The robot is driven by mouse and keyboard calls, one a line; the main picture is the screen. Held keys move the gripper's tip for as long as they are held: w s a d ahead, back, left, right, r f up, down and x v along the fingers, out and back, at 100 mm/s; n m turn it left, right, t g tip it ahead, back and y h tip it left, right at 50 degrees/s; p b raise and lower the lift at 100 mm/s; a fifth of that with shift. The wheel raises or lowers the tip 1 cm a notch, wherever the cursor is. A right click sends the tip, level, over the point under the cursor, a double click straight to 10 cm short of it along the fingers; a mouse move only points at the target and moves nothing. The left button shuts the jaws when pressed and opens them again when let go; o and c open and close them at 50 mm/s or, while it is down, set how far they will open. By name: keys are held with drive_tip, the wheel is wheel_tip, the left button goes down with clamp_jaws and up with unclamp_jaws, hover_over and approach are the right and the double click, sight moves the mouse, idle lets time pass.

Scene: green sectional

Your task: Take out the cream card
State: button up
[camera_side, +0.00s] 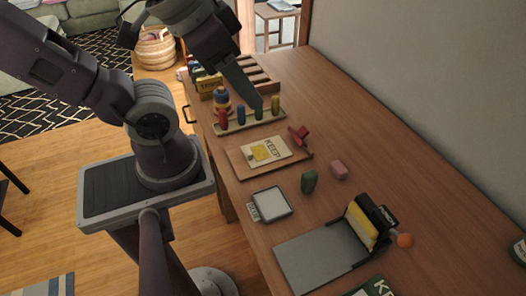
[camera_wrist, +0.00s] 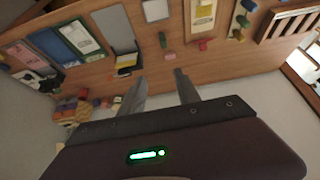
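A cream card printed KEEP (camera_side: 278,146), with a yellow patch, lies flat on a wooden board (camera_side: 240,164) in the side view. A pale card on that board also shows at the top of the wrist view (camera_wrist: 203,12). A black holder (camera_side: 383,217) with a yellow card-like face (camera_side: 362,225) stands at the back of a grey mat (camera_side: 315,262); whether a cream card is inside cannot be told. My gripper (camera_wrist: 160,79) is open and empty in the wrist view. In the side view its finger is above the peg rack, away from the holder.
A peg rack (camera_side: 235,127) with coloured pegs and a slotted wooden rack (camera_side: 258,76) stand at the far end. Green (camera_side: 309,181) and pink (camera_side: 338,169) blocks and a white-topped tray (camera_side: 271,203) lie between board and mat. The wall borders the right; the table's right side is mostly clear.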

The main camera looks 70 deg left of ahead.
drive_tip(key=n+g, duration=0.6)
drive_tip(key=n, duration=1.2)
hover_over(249, 151)
wheel_tip(249, 151, down, 29)
drive_tip(key=shift+s+a+f, duration=0.1)
wheel_tip(249, 151, down, 7)
drive_tip(key=shift+r, duration=0.1)
clamp_jaws()
